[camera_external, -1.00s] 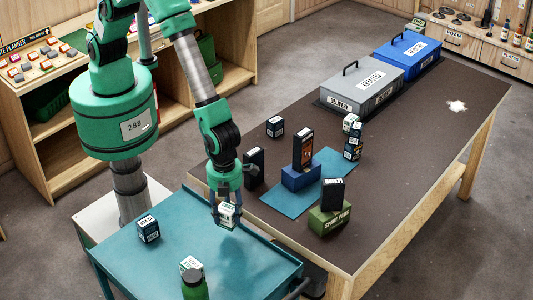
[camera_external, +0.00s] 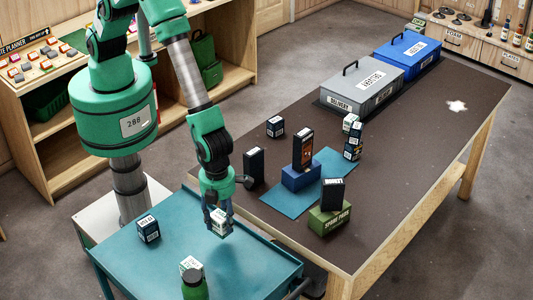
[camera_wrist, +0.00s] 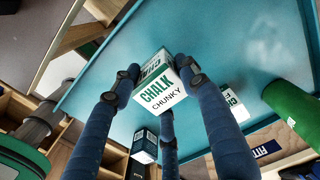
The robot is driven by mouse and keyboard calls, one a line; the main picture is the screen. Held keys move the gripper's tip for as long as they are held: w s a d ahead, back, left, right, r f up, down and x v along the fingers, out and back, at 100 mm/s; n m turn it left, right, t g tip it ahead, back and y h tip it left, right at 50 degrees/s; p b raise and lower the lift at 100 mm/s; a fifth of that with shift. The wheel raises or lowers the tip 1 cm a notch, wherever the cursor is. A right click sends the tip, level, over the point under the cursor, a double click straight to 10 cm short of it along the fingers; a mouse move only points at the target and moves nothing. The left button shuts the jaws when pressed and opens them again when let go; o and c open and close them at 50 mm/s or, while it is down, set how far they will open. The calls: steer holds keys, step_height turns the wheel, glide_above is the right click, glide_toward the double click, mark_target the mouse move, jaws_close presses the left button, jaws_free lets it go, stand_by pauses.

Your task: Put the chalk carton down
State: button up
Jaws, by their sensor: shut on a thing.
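The chalk carton (camera_wrist: 160,92) is a small white and green box; its "CHALK CHUNKY" label shows in the wrist view. My gripper (camera_external: 217,212) is shut on this carton, with its dark blue fingers around the sides. In the external view the carton (camera_external: 221,224) is held over the far right part of the teal cart top (camera_external: 190,245). I cannot tell whether its underside touches the cart top.
A dark blue box (camera_external: 148,229) stands on the cart's left side. Another white and green box (camera_external: 190,265) and a green bottle (camera_external: 194,285) stand near its front. The brown table (camera_external: 400,180) at right holds several boxes and two cases. The cart's middle is clear.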

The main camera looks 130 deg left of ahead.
steer(key=w, duration=0.4)
steer(key=w+d+f, duration=0.1)
steer(key=w, duration=0.4)
steer(key=w+d, duration=0.1)
steer(key=w, duration=0.4)
steer(key=shift+w+d+f+p, duration=0.1)
steer(key=shift+d+f+p, duration=0.1)
steer(key=shift+p, duration=0.15)
steer(key=shift+f, duration=0.1)
steer(key=shift+f, duration=1.7)
steer(key=shift+f, duration=0.15)
steer(key=o, duration=1.2)
steer(key=shift+o, duration=0.2)
steer(key=shift+r, duration=0.25)
step_height(320, 180, up, 12)
